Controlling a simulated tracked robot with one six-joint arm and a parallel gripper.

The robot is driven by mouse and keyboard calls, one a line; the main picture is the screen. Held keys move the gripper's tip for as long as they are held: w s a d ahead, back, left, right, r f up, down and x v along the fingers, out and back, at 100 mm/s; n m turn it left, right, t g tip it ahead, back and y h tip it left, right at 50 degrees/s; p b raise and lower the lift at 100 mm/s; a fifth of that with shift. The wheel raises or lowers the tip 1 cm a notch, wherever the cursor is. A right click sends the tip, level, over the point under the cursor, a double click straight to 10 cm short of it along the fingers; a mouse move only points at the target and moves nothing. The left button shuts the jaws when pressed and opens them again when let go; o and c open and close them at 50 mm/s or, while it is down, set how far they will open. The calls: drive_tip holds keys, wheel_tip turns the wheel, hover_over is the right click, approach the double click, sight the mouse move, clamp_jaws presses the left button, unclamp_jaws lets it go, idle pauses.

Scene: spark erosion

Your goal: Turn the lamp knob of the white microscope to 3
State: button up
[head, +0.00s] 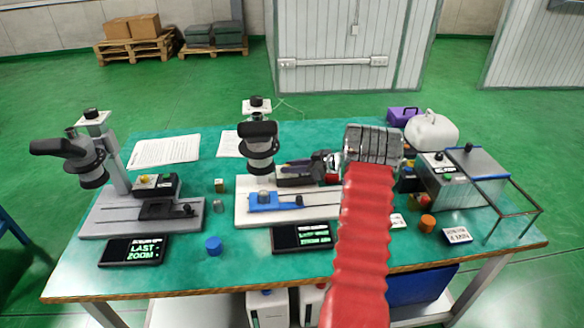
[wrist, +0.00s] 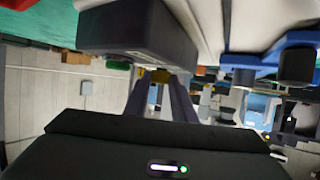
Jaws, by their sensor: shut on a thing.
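The white microscope (head: 258,140) stands in the middle of the table on a pale base (head: 328,213) with a blue block on it. A dark lamp box sits at the back of that base, partly behind my gripper (head: 298,166); it fills the top of the wrist view (wrist: 135,32). The head view does not show the knob clearly.
A grey microscope (head: 85,160) with its own yellow-knobbed box (head: 156,186) stands at left. Displays (head: 134,250) (head: 302,237) lie along the front. A blue cap (head: 213,246), orange cap (head: 427,223) and a tank with a metal frame (head: 480,165) are nearby.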

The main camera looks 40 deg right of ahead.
drive_tip(key=shift+a+m+h, duration=0.15)
drive_tip(key=shift+m+h, duration=0.35)
drive_tip(key=shift+s+a+m+t+h, duration=0.1)
drive_tip(key=shift+a+m+t+h, duration=0.1)
drive_tip(key=shift+m+h, duration=0.7)
drive_tip(key=shift+w+a+m+t+h, duration=0.1)
drive_tip(key=shift+m+t+h, duration=0.1)
drive_tip(key=shift+m+h, duration=0.7)
drive_tip(key=shift+s+a+m+t+h, duration=0.1)
drive_tip(key=shift+a+m+t+h, duration=0.1)
drive_tip(key=shift+m+h, duration=0.7)
drive_tip(key=shift+a+m+g+h, duration=0.1)
drive_tip(key=shift+m+g+h, duration=0.2)
drive_tip(key=shift+m+h, duration=1)
drive_tip(key=shift+h, duration=0.9)
drive_tip(key=o, duration=1.1)
drive_tip(key=shift+c, duration=0.2)
drive_tip(key=v, duration=1.3)
drive_tip(key=shift+s+a+r, duration=0.15)
drive_tip(key=shift+s+r, duration=0.05)
drive_tip(key=shift+r, duration=0.1)
